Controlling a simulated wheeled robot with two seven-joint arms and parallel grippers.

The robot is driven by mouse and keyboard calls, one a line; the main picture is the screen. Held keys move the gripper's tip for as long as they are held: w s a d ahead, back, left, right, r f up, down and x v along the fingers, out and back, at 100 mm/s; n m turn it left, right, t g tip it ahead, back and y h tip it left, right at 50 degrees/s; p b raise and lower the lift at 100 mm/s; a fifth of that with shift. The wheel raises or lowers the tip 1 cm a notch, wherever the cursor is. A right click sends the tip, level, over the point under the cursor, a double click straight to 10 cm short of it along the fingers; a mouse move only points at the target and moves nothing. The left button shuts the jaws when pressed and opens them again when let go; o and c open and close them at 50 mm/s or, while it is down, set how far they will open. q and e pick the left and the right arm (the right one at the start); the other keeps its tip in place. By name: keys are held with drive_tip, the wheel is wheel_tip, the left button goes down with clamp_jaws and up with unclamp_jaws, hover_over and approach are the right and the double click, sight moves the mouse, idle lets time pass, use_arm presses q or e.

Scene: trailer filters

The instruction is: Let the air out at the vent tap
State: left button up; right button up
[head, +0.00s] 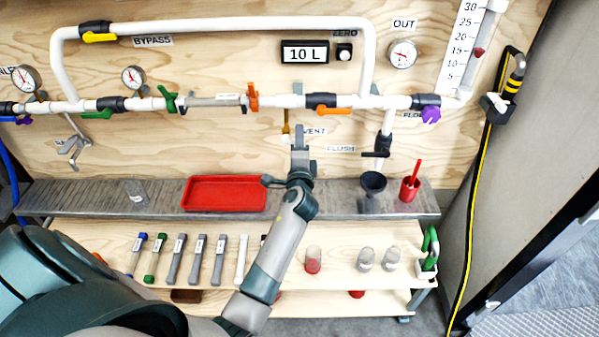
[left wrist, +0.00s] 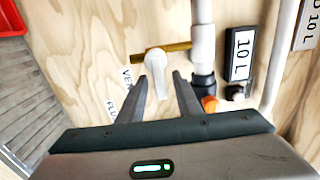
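The vent tap (head: 285,128) hangs below the white pipe in the middle of the head view, beside the VENT label. In the left wrist view it has a brass body (left wrist: 178,48) and a white lever (left wrist: 157,66). My left gripper (head: 300,130) is up at the tap, and its arm hides part of the bench. In the left wrist view the left gripper (left wrist: 163,88) is open, with one finger on each side of the lever. Whether a finger touches the lever I cannot tell. My right gripper is not in view.
The 10 L display (head: 305,53) sits above the pipe. A red tray (head: 225,194), a black funnel (head: 372,182) and a red cup (head: 410,188) stand on the grey shelf. An orange-handled valve (head: 333,110) and the flush tap (head: 383,145) are right of the gripper.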

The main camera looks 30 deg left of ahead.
use_arm(q)
drive_tip(key=b+v, duration=0.3)
drive_tip(key=v, duration=1.1)
drive_tip(key=shift+s, duration=0.25)
